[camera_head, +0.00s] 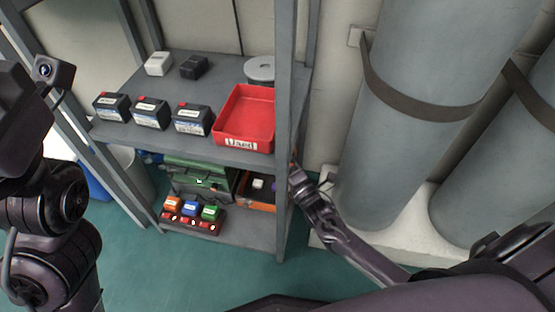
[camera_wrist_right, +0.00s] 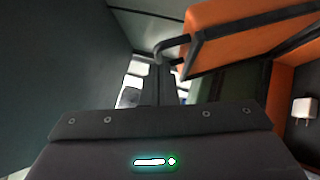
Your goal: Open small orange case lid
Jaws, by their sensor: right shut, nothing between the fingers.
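The small orange case (camera_head: 262,207) is on the lower shelf at its right end, partly hidden by the upper shelf and the front post. Its dark inside shows, with a small white item in it. In the right wrist view an orange panel with a dark rim (camera_wrist_right: 235,30), which looks like the raised lid, stands tilted at the upper right, with a grey bar at its near edge. My right gripper (camera_wrist_right: 155,88) is shut and empty beside this panel; whether it touches cannot be told. The head view shows it by the post (camera_head: 298,178). My left gripper is out of view.
The grey shelf post (camera_head: 286,120) stands close to my right gripper. A red bin (camera_head: 245,115) and several batteries (camera_head: 150,112) are on the upper shelf. A green case (camera_head: 200,178) and small coloured boxes are on the lower shelf. Large grey cylinders (camera_head: 410,110) stand at right.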

